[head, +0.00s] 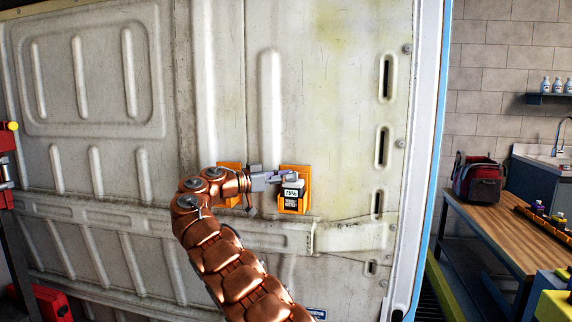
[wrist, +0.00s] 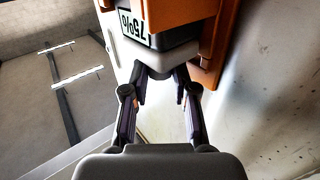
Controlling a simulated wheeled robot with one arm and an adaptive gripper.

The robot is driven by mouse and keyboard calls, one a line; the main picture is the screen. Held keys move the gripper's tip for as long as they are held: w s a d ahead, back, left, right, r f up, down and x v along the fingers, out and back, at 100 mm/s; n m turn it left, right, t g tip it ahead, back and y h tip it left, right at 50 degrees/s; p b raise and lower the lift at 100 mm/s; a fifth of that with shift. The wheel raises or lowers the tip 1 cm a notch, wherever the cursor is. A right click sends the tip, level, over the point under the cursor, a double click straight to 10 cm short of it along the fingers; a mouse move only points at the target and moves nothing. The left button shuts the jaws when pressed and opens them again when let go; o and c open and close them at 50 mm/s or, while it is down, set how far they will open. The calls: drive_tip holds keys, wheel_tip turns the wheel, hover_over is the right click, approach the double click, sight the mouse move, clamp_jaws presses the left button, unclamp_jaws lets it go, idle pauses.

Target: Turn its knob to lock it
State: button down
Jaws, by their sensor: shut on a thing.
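My gripper (head: 288,177) reaches the upper part of the unit from the left. In the wrist view my gripper (wrist: 161,78) has its two fingertips on either side of the knob, touching it. The fingers hide the knob's sides, so its turn angle cannot be told.
A second orange holder (head: 226,170) sits just left, partly hidden behind my arm. The ribbed van wall (head: 330,100) is close behind both. A wooden bench (head: 510,232) with a red bag (head: 478,183) stands at the right, beyond the wall's edge.

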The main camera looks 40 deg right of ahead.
drive_tip(key=shift+m+g+p, duration=0.3)
drive_tip(key=shift+g+p, duration=0.2)
drive_tip(key=shift+p, duration=0.4)
drive_tip(key=c, duration=0.9)
unclamp_jaws()
drive_tip(key=shift+w, duration=0.1)
drive_tip(key=v, duration=0.8)
drive_tip(key=shift+r, duration=0.15)
